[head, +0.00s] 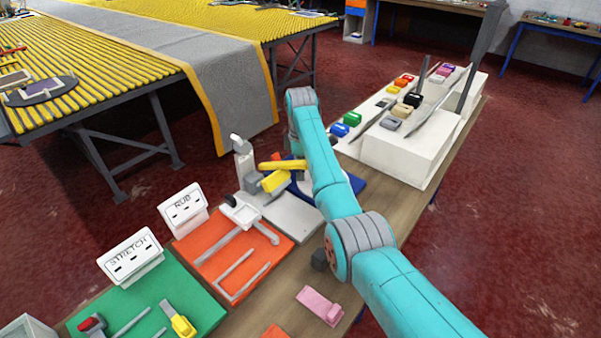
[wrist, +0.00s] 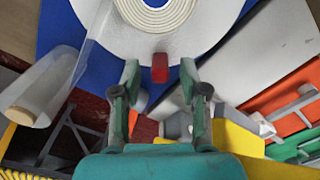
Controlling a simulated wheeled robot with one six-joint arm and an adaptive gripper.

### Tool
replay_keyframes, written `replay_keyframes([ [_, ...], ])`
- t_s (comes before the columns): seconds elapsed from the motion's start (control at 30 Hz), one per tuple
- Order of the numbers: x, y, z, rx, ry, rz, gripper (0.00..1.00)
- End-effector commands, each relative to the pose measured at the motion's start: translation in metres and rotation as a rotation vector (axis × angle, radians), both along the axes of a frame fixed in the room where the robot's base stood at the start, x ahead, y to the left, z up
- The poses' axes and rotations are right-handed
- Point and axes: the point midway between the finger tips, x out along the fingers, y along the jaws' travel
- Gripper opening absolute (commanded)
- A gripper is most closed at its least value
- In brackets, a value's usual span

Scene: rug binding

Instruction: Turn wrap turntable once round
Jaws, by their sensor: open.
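The wrap turntable (wrist: 205,30) shows in the wrist view as a white round disc, cut off by the top edge. A cream spiral roll (wrist: 158,14) sits on it. A small red block (wrist: 160,68) stands out at the disc's near rim. My gripper (wrist: 160,72) is open, with one green fingertip on each side of the red block. I see gaps between block and fingertips. In the head view, my arm hides the turntable and my gripper.
A blue mat (head: 356,184) lies around the turntable. A translucent film roll (wrist: 36,105) is at left in the wrist view. A grey stand (head: 243,160) and a yellow part (head: 277,181) are close by. White stepped blocks (head: 405,150) stand at the back right.

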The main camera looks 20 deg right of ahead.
Motion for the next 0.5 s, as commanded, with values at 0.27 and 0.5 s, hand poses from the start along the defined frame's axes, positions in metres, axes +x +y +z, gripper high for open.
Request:
replay_keyframes([
  [0.27, 0.0, 0.0, -0.017, 0.0, 0.001, 0.0, 0.44],
  [0.5, 0.0, 0.0, -0.017, 0.0, 0.0, 0.0, 0.41],
])
